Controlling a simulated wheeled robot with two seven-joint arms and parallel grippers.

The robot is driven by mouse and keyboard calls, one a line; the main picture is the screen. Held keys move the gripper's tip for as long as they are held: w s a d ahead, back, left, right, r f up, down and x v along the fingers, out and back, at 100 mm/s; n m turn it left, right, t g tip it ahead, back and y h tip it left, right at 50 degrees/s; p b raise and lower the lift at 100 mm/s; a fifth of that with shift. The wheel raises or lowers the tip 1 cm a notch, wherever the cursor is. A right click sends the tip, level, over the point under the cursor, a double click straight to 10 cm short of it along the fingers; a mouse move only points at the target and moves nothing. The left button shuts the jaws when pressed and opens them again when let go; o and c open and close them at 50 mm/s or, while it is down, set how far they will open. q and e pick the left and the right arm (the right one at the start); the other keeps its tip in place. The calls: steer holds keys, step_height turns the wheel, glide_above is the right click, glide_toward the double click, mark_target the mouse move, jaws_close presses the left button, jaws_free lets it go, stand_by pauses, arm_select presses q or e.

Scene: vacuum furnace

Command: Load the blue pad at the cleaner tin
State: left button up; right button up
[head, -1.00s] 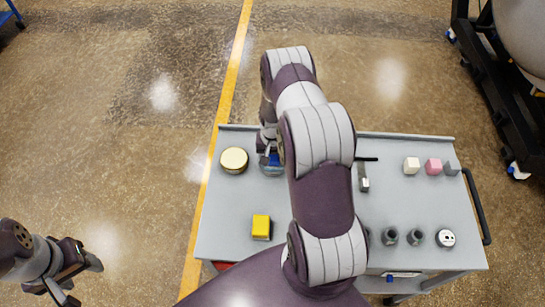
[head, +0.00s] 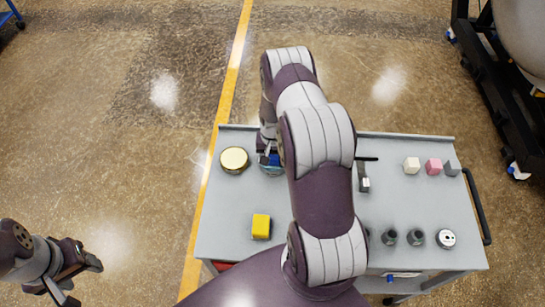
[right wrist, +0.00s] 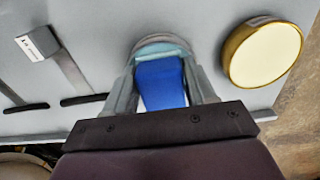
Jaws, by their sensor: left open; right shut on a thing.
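The blue pad (right wrist: 161,84) is between the fingers of my right gripper (right wrist: 164,88), which is shut on it. The pad also shows as a small blue patch in the head view (head: 274,159). The pad's far end is at a round, teal-rimmed tin (right wrist: 160,48), which looks like the cleaner tin; it shows in the head view (head: 272,170), partly hidden by my right arm. I cannot tell whether the pad touches what is inside. My left gripper (head: 82,280) is open and empty, off the cart at the lower left.
A gold-rimmed round tin with a cream top (head: 234,160) stands beside the teal-rimmed tin on the grey cart (head: 225,215). A yellow block (head: 261,227) is nearer. Small blocks (head: 433,166) and dark cylindrical parts (head: 415,237) are at the right. My right arm hides the middle.

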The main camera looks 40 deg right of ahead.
mark_target(273, 157)
step_height(273, 157, up, 7)
steer(key=p, duration=0.5)
stand_by(0.8)
